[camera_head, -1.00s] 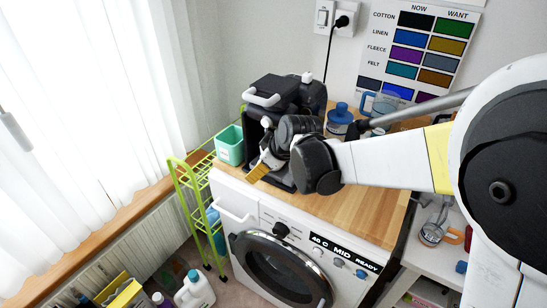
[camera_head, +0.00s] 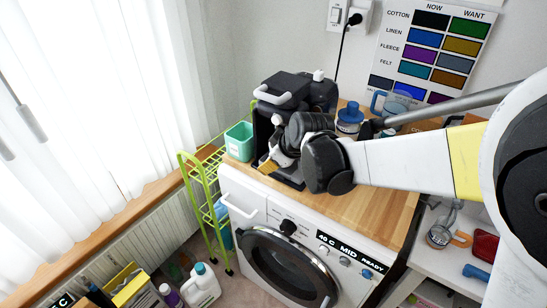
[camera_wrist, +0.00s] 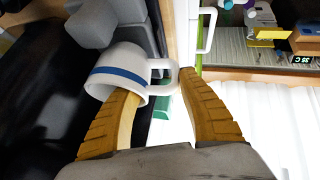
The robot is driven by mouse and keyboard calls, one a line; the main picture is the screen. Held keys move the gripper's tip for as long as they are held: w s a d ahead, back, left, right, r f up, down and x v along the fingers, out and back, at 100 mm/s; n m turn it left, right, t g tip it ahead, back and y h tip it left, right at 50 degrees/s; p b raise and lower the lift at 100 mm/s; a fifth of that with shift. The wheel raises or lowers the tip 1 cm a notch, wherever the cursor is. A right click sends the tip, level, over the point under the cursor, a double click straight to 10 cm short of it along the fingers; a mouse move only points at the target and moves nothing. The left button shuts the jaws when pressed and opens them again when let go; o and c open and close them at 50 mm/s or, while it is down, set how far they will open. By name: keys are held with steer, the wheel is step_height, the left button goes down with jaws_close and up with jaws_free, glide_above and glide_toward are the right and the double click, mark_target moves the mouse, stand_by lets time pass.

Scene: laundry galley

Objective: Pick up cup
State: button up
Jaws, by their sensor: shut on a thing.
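The cup (camera_wrist: 118,62) is white with a blue band and a loop handle. It lies tilted in the wrist view, with its handle side between the two yellow ribbed fingers of my gripper (camera_wrist: 161,84). My gripper is shut on the cup. The left finger overlaps the cup's near rim, and the right finger is by the handle; the exact contact is partly hidden. In the head view my gripper (camera_head: 268,166) is at the front of the black coffee machine (camera_head: 292,92), above the wooden top. The cup is not clearly visible there, behind my wrist.
A green tub (camera_head: 239,143) stands left of the machine. A blue-lidded jar (camera_head: 349,118) and a clear blue-handled jug (camera_head: 394,104) stand behind my arm. The wooden top (camera_head: 375,205) is bare at front right, above the washing machine (camera_head: 290,245). A green rack (camera_head: 201,190) is at left.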

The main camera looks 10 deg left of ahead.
steer(key=s+d+r+p, duration=0.1)
steer(key=s+r+p, duration=0.3)
steer(key=s, duration=0.9)
step_height(320, 180, up, 3)
steer(key=shift+d+r+p, duration=0.1)
steer(key=shift+d+p, duration=0.05)
steer(key=shift+p, duration=0.25)
